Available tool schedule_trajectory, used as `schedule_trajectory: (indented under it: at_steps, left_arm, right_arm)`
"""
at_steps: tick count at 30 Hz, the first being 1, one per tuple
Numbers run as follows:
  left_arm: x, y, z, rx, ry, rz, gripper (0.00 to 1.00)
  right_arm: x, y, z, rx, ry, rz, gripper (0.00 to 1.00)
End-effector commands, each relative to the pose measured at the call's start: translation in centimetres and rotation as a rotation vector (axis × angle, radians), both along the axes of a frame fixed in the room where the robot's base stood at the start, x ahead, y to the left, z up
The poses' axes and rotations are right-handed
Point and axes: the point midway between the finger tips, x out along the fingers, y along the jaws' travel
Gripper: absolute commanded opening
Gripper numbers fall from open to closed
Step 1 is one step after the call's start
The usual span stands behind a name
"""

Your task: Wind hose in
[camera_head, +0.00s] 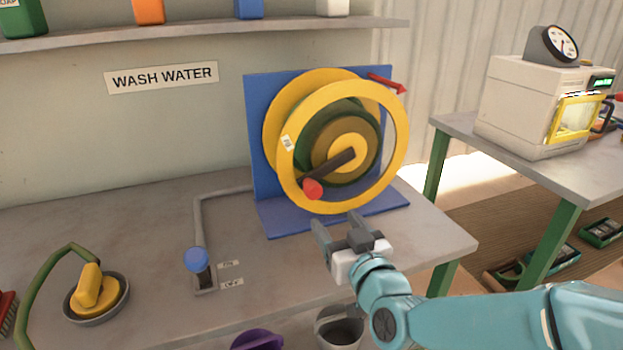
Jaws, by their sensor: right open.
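A yellow hose reel (400,135) stands on a blue bracket (257,150) on the grey bench. Green hose (312,128) lies coiled around its drum. A dark crank arm (335,167) crosses the reel's front and ends in a red knob (313,189) at the lower left. My right gripper (339,222) is open and empty, just below the reel and apart from the red knob. My left gripper is not in view.
A blue-topped valve (197,261) with a pipe and ON/OFF labels stands left of the reel. A red lever (388,84) sticks out at the bracket's upper right. A shelf (200,36) runs above. A purple bucket (258,339) and a grey bucket (340,328) are below the front edge.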

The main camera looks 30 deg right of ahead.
Motion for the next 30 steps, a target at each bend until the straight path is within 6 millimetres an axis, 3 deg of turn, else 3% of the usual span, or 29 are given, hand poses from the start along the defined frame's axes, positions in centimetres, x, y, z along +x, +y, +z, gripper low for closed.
schedule_trajectory:
  at_steps: [1, 11, 16, 24, 30]
  left_arm:
    - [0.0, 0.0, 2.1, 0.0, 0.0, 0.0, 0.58]
    - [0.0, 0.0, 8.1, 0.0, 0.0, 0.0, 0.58]
    - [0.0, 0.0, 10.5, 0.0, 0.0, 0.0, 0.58]
    - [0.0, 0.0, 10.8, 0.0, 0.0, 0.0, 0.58]
    - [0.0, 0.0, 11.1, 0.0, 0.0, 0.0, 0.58]
  right_arm:
    - [0.3, -0.1, 0.9, -0.002, 0.01, -0.002, 0.65]
    - [1.8, -0.3, 0.8, 0.013, 0.004, 0.01, 0.65]
    - [4.6, -1.0, 0.6, 0.011, 0.003, 0.01, 0.65]
    - [10.3, -2.3, 0.1, 0.009, -0.004, 0.009, 0.65]
    - [12.2, -2.8, 0.0, 0.01, -0.003, 0.009, 0.65]
